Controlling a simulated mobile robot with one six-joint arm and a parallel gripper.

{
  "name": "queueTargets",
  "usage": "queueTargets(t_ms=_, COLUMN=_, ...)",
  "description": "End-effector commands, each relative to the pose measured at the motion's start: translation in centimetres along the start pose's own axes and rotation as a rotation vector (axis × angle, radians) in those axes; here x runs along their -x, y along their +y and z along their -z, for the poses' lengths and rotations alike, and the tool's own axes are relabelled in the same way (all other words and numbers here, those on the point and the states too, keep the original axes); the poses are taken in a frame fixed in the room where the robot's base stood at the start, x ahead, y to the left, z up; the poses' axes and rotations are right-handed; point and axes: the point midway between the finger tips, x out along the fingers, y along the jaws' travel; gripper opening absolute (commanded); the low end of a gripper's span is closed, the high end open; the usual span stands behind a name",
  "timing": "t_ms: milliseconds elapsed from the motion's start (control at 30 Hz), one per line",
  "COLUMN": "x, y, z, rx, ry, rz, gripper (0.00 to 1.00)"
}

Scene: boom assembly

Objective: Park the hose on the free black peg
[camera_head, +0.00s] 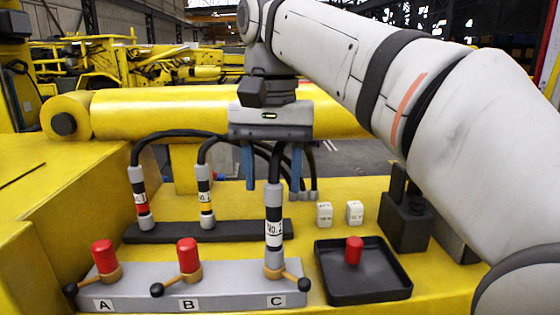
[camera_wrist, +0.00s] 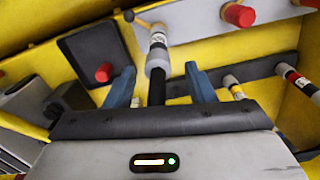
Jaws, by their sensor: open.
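The hose with a white "No." band (camera_head: 274,234) stands upright on port C of the grey manifold (camera_head: 230,292). It also shows in the wrist view (camera_wrist: 157,58), between the two blue fingers. My gripper (camera_head: 272,185) is open, fingers pointing down, one on each side of the hose's upper black part; I see no grip on it. A black rack bar (camera_head: 180,233) behind the manifold carries two upright hoses, one red-banded (camera_head: 140,198) and one yellow-banded (camera_head: 205,197). I cannot make out a free peg on the bar; its right part is partly behind the hose at C.
Red caps cover ports A (camera_head: 103,256) and B (camera_head: 188,254). A black tray (camera_head: 330,290) holds a loose red cap (camera_head: 354,250). Two white blocks (camera_head: 324,214) and a black box (camera_head: 405,220) stand at the right. A yellow boom (camera_head: 160,112) crosses behind.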

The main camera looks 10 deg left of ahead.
Motion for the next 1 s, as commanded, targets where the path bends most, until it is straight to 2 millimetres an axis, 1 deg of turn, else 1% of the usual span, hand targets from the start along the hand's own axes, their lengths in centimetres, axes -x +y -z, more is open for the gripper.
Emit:
queueTargets(t_ms=300, x=-4.7, y=0.4, z=0.1, rx=-0.008, ry=-0.002, rz=-0.001, gripper=0.49)
queueTargets(t_ms=467, x=-6.3, y=0.4, z=0.1, rx=-0.009, ry=0.000, rz=0.000, gripper=0.49)
queueTargets(t_ms=600, x=-6.9, y=0.4, z=0.1, rx=-0.009, ry=0.000, rz=0.000, gripper=0.49)
queueTargets(t_ms=833, x=-6.9, y=0.4, z=0.2, rx=-0.010, ry=0.001, rz=0.001, gripper=0.49)
queueTargets(t_ms=1000, x=-6.9, y=0.5, z=0.2, rx=-0.010, ry=0.001, rz=0.001, gripper=0.36)
